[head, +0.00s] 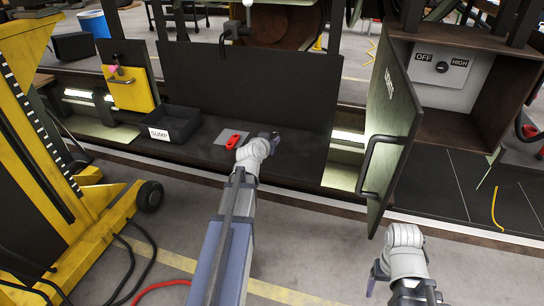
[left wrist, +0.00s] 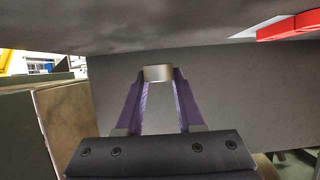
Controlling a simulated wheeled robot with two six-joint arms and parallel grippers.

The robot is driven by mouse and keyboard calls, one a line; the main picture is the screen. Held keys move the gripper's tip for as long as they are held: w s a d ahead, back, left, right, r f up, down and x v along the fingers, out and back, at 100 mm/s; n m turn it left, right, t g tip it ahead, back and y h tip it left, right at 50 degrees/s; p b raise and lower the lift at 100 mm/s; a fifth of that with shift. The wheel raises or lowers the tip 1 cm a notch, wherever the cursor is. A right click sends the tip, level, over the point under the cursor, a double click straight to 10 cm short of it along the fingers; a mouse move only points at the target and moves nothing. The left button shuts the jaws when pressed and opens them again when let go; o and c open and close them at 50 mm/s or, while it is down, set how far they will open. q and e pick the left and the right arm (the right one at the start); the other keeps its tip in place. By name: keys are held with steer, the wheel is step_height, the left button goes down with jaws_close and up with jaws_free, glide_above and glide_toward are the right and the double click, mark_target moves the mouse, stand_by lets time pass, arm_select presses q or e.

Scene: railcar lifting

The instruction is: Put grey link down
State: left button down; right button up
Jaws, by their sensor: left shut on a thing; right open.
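My left gripper (head: 272,137) is low over the dark deck (head: 200,150), to the right of the red piece. In the left wrist view its purple fingers (left wrist: 158,78) are shut on the grey link (left wrist: 157,73), a short pale metal piece between the fingertips. In the head view the link cannot be made out behind the gripper and wrist. The gap between link and deck cannot be told. My right gripper (head: 374,279) is open at the lower right, over the floor, apart from everything.
A red piece (head: 233,142) lies on a grey plate (head: 222,136), left of my left gripper. A black "SUMP" tray (head: 176,123) stands further left. A yellow lift (head: 95,215) stands at left.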

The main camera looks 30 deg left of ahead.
arm_select(q)
step_height(320, 180, down, 4)
steer(key=b, duration=0.3)
steer(key=shift+r+b, duration=0.1)
steer(key=shift+b, duration=0.2)
steer(key=c, duration=0.5)
jaws_free()
